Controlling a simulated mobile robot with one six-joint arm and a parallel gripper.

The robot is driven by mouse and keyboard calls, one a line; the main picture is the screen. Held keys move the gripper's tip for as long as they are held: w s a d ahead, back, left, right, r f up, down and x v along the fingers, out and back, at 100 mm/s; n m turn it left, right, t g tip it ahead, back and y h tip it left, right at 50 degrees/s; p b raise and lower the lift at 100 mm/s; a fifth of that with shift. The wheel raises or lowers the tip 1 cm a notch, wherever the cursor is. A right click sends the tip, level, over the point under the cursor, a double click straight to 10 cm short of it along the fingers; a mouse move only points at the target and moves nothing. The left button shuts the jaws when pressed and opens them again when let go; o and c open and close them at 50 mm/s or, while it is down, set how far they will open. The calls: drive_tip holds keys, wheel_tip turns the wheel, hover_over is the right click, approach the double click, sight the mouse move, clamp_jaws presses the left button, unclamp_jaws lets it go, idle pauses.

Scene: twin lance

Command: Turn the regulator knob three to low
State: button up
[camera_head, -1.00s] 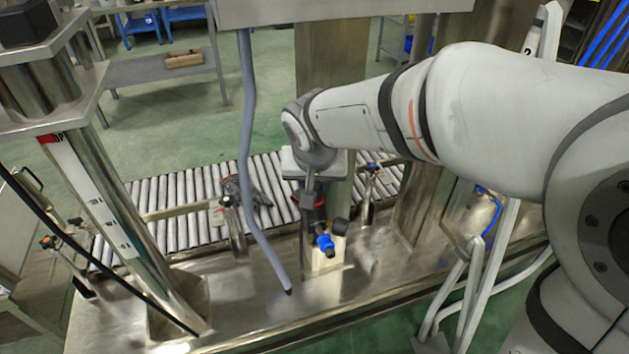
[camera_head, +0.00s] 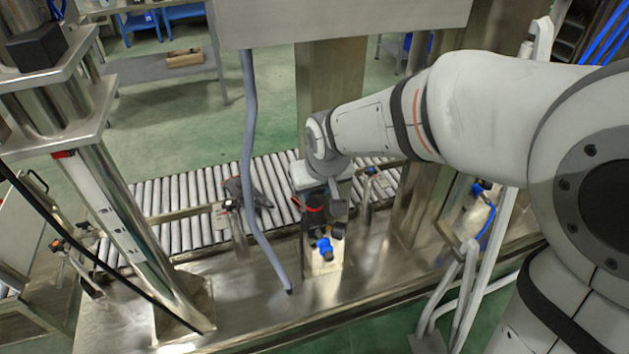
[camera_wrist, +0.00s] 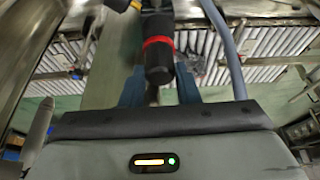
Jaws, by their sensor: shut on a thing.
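The regulator knob (camera_wrist: 158,62) is a black cylinder with a red band, and its near end points toward my gripper in the wrist view. My gripper (camera_wrist: 158,90) has its two blue-grey fingers on either side of the knob's near end, shut on it. In the head view the regulator (camera_head: 315,205) shows its red ring just below my wrist, above a blue fitting (camera_head: 324,245). The gripper's fingers are mostly hidden there by my own wrist. I cannot read any setting mark on the knob.
A grey hose (camera_head: 248,150) hangs left of the regulator, and also shows in the wrist view (camera_wrist: 224,45). A roller conveyor (camera_head: 190,200) runs behind. A steel post (camera_head: 330,85) stands behind my wrist. Another small valve (camera_head: 368,190) stands to the right.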

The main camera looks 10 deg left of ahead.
drive_tip(key=n, duration=0.2)
drive_tip(key=shift+w+n+g+y, duration=0.15)
drive_tip(key=shift+n+g+y, duration=0.15)
drive_tip(key=shift+y, duration=0.1)
drive_tip(key=shift+n+g+y+b, duration=0.3)
drive_tip(key=shift+n+b, duration=0.4)
drive_tip(key=shift+n, duration=0.4)
drive_tip(key=o, duration=1)
drive_tip(key=shift+r, duration=0.15)
